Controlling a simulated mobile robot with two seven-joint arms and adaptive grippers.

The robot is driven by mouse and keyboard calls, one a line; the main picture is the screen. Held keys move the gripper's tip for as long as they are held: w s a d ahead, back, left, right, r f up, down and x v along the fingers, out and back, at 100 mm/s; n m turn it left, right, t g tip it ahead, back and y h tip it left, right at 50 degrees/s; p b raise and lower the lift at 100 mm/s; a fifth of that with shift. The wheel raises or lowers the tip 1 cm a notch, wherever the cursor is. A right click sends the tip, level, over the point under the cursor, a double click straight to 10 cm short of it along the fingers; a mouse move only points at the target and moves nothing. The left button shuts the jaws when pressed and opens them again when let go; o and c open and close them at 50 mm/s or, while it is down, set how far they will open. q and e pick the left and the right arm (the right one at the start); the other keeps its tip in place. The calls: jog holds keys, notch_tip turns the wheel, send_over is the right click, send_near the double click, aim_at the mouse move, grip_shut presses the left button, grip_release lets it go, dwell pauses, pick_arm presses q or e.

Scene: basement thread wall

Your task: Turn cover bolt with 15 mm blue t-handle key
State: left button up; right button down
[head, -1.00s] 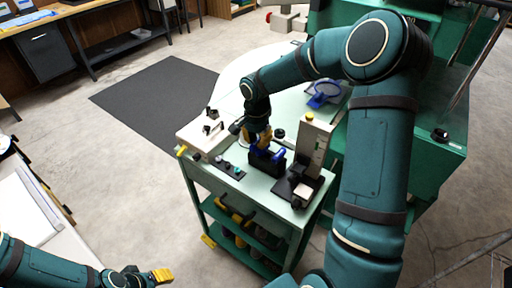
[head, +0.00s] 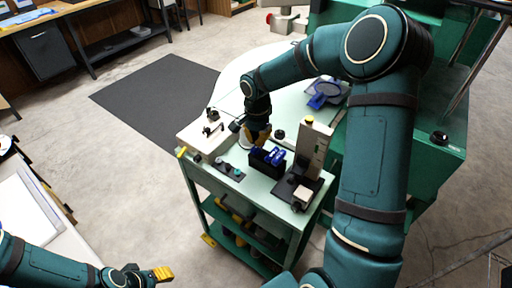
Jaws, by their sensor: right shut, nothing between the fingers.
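Blue T-handle keys (head: 275,155) stand in a black holder (head: 267,166) on top of the green cart. Their sizes are too small to read. My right gripper (head: 258,140) is shut and empty, its yellow fingers just behind and above the left end of the holder. I cannot tell whether it touches a key. A pale box with dark fittings (head: 207,133) sits at the cart's left corner; I cannot make out which part is the cover bolt. My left gripper (head: 160,273) is at the bottom left, away from the cart, its yellow fingers seen too small to judge.
A grey upright stand with a yellow top (head: 314,148) is close to the right of the holder. A strip with small knobs (head: 229,168) lies along the cart's front edge. A blue item (head: 326,92) lies on the pale table behind. Dark mat and open floor lie left.

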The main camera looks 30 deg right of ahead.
jog(key=shift+r+p, duration=1)
jog(key=shift+r, duration=0.95)
jog(key=c, duration=1.7)
grip_release()
jog(key=o, duration=0.4)
notch_tip(320, 180, up, 12)
